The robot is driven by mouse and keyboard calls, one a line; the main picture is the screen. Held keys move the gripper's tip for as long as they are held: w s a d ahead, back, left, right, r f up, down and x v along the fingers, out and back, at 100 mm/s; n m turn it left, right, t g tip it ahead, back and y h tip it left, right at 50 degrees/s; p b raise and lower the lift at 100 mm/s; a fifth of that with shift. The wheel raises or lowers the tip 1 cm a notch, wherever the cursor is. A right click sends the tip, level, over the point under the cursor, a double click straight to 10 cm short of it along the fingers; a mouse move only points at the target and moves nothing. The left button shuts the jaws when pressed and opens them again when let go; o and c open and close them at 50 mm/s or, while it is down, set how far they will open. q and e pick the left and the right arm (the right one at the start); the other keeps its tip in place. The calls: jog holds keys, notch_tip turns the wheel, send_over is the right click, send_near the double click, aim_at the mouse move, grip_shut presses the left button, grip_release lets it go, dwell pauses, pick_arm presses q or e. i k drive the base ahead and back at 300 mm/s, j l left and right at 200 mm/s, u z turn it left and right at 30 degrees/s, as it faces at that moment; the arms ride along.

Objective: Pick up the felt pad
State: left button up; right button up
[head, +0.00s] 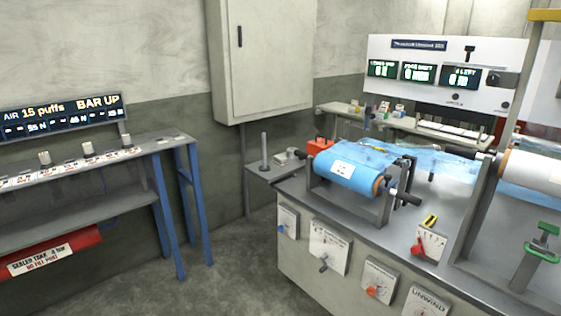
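I cannot make out a felt pad for certain in the head view. Small items (384,108) sit on the back shelf, too small to tell apart. A small light block (281,158) lies on the low side shelf by an upright grey post (264,150). Neither of my grippers shows in this view.
A blue film roll (345,168) sits in a stand on the grey machine bench (300,195) at right. A white panel with displays (440,75) stands behind it. A blue-legged bench (60,202) is at left. The floor (235,262) between the benches is clear.

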aim_at(282, 160)
jog(key=i+j+z, duration=0.3)
jog(key=i+j, duration=1.25)
